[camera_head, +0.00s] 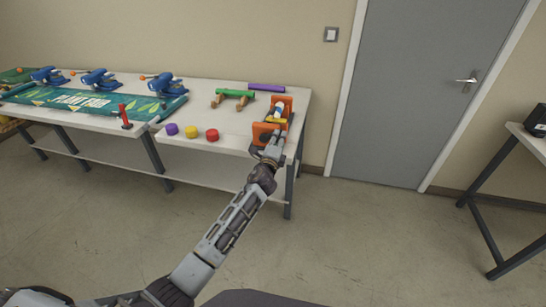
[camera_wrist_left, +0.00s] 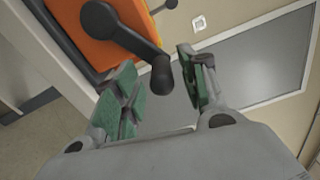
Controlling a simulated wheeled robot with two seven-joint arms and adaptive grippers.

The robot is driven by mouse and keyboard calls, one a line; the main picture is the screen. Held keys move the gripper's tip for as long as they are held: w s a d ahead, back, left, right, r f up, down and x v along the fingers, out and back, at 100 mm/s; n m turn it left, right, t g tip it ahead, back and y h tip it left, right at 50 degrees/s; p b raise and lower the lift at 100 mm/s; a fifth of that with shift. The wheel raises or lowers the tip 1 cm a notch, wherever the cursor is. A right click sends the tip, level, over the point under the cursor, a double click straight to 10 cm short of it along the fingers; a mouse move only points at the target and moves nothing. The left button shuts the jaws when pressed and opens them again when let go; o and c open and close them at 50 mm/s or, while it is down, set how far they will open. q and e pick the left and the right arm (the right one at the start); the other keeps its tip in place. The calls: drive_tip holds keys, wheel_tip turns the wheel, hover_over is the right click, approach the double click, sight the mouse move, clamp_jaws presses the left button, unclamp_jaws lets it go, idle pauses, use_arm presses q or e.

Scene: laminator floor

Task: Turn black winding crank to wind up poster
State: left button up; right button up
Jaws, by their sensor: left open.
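The orange winder (camera_head: 282,101) stands at the right end of the long table, with a blue, white and yellow roll between its end plates. In the left wrist view its near orange plate (camera_wrist_left: 88,45) carries the black winding crank (camera_wrist_left: 138,40). The crank's handle (camera_wrist_left: 163,78) points toward the camera. My left gripper (camera_wrist_left: 157,66) is open, with its green-padded fingers on either side of the handle; I cannot tell whether they touch it. In the head view the left gripper (camera_head: 270,151) is at the winder's near plate and the crank is not clear. The right gripper is not seen.
A green poster (camera_head: 85,102) lies on the table (camera_head: 215,144) to the left, with blue devices (camera_head: 100,80) behind it. Purple, yellow (camera_head: 191,132) and red pieces sit near the front edge. A green roll on brown supports (camera_head: 234,94) and a purple roll (camera_head: 266,87) lie behind.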

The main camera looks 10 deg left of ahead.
use_arm(q)
drive_tip(key=s, duration=0.9)
drive_tip(key=shift+s, duration=0.4)
drive_tip(key=shift+n, duration=0.3)
idle(0.3)
